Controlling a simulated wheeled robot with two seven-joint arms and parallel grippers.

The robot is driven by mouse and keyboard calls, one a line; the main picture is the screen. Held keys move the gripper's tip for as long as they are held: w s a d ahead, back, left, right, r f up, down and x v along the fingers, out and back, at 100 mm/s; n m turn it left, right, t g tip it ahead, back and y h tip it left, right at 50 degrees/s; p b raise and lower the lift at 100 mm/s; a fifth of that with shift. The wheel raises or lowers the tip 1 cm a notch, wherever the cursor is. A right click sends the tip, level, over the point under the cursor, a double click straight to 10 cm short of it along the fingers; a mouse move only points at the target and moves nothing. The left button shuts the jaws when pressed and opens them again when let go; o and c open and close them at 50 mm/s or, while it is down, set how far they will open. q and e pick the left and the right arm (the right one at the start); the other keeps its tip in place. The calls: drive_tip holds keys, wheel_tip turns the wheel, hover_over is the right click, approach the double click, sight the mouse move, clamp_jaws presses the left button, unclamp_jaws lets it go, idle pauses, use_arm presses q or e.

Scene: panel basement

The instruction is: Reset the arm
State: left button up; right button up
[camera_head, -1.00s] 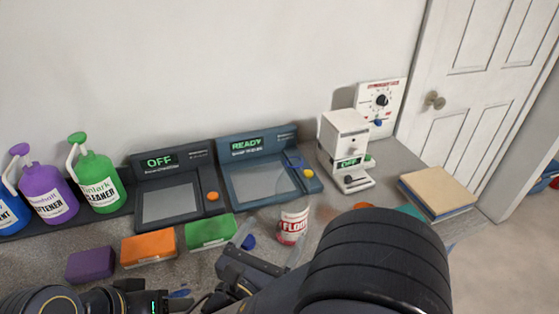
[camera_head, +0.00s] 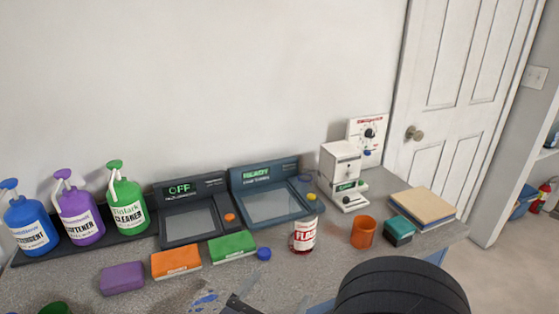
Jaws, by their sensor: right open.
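My right arm's dark rounded link (camera_head: 400,290) fills the bottom edge right of centre. My right gripper (camera_head: 272,298) shows only in part at the bottom edge, left of that link. Its pale fingers are spread apart with nothing visible between them. The rest of this gripper is cut off by the frame. My left gripper is not in view.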

drive_tip(key=s+d+f+m+g+y+p, duration=0.1)
drive_tip(key=s+d+m+g, duration=0.2)
drive_tip(key=d+m+g, duration=0.6)
drive_tip(key=s+d+f+m+g+y+p, duration=0.1)
drive_tip(key=s+d+f+m+g, duration=0.25)
drive_tip(key=d, duration=0.85)
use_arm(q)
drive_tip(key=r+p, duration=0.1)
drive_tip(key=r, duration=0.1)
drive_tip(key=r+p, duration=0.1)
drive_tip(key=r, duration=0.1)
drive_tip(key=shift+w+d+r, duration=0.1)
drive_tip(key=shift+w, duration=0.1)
use_arm(e)
drive_tip(key=s+r+m+t+y, duration=0.1)
drive_tip(key=s+r+m+y, duration=0.2)
drive_tip(key=m, duration=0.6)
drive_tip(key=s+r+m+t+y, duration=0.2)
drive_tip(key=m+y, duration=0.4)
drive_tip(key=m, duration=0.4)
drive_tip(key=shift+s+d+r+y, duration=0.3)
drive_tip(key=shift+s+r, duration=0.35)
drive_tip(key=shift+s, duration=0.4)
